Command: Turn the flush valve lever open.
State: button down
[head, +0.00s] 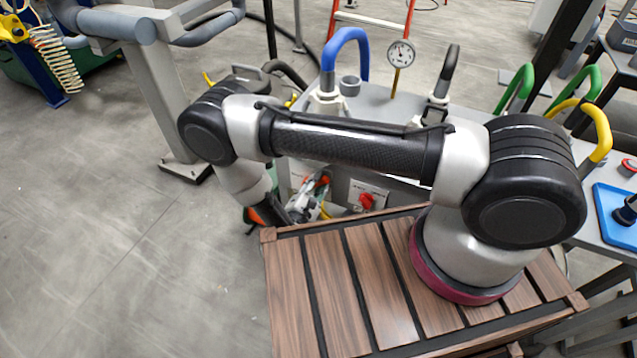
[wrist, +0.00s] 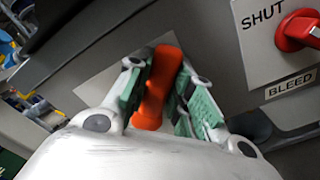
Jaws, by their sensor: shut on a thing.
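The orange flush valve lever (wrist: 158,88) shows in the wrist view as a thick handle in front of a grey panel. My gripper (wrist: 166,75) has its green-padded fingers on both sides of the lever and is shut on it. In the head view my gripper (head: 312,199) is low at the front of the grey cabinet, beyond the wooden slats, with the lever mostly hidden there.
A red knob (wrist: 298,32) on a plate marked SHUT and BLEED is right of my gripper; the knob also shows in the head view (head: 366,201). Blue (head: 346,48), green and yellow hoses and a gauge (head: 401,54) are on the cabinet top.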

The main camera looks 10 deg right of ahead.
jog(key=c, duration=1.2)
grip_release()
jog(key=shift+c, duration=0.2)
notch_tip(320, 180, up, 10)
jog(key=shift+f, duration=0.1)
